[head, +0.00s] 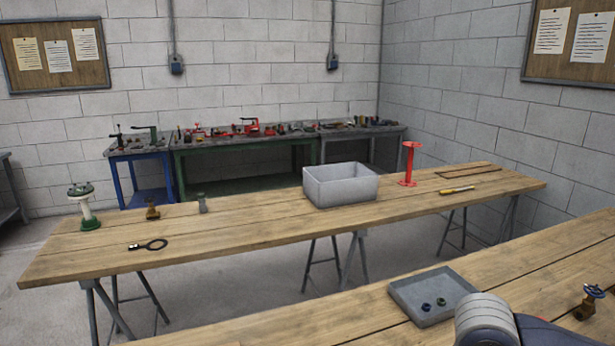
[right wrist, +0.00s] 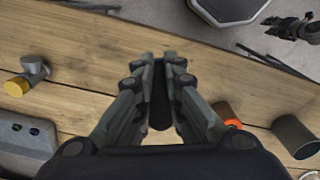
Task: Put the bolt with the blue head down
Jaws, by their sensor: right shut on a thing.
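In the right wrist view my right gripper (right wrist: 161,62) is shut on a dark, long, rounded thing (right wrist: 160,105), held between its fingers above the wooden bench. I take this for the bolt, but no blue head shows and much of it is hidden by the fingers. In the head view neither the bolt nor my right gripper shows; only part of my arm is at the bottom right. A dark jointed shape at the top right of the right wrist view looks like my left gripper (right wrist: 291,28); its jaws are too small to read.
The near bench (head: 535,265) holds a grey tray (head: 404,296) with a blue nut and a green nut, and a blue-handled valve (head: 590,301). In the right wrist view a yellow-ended fitting (right wrist: 27,78) and a dark cylinder (right wrist: 295,137) flank the gripper.

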